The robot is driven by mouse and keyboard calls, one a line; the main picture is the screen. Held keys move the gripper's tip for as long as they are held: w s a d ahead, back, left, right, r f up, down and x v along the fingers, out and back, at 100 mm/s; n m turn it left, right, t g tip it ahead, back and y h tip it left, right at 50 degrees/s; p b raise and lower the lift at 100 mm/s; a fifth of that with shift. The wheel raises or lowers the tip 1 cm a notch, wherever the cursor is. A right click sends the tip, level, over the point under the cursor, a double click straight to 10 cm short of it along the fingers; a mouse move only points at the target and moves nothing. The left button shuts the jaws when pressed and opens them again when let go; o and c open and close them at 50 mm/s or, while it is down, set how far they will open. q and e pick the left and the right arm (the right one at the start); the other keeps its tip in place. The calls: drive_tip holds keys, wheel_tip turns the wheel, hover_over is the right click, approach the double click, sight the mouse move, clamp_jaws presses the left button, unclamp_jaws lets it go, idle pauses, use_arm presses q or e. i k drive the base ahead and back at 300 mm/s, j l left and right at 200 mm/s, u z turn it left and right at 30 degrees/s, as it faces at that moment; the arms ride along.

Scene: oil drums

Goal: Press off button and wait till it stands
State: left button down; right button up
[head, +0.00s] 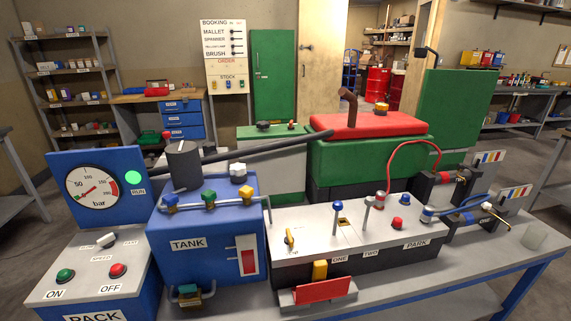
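The red OFF button (118,270) sits on the sloped grey top of the blue-and-grey pack (90,290) at the lower left. The green ON button (65,275) is to its left. A toggle switch (106,240) with a FAST label is behind them. Above stands a blue panel with a round bar gauge (93,190); its exact reading is too small to tell. A round RUN lamp (133,178) beside the gauge shows bright green. Neither of my grippers shows in the head view, so nothing is seen touching the OFF button.
The blue tank (205,262) with a dark pipe stands right of the pack. A grey valve box (300,265) with levers sits on the bench (450,285). A green-and-red machine (365,155) stands behind. Shelves and red drums (376,85) are further back.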

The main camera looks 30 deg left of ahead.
sight(117, 269)
drive_tip(key=u, duration=2.25)
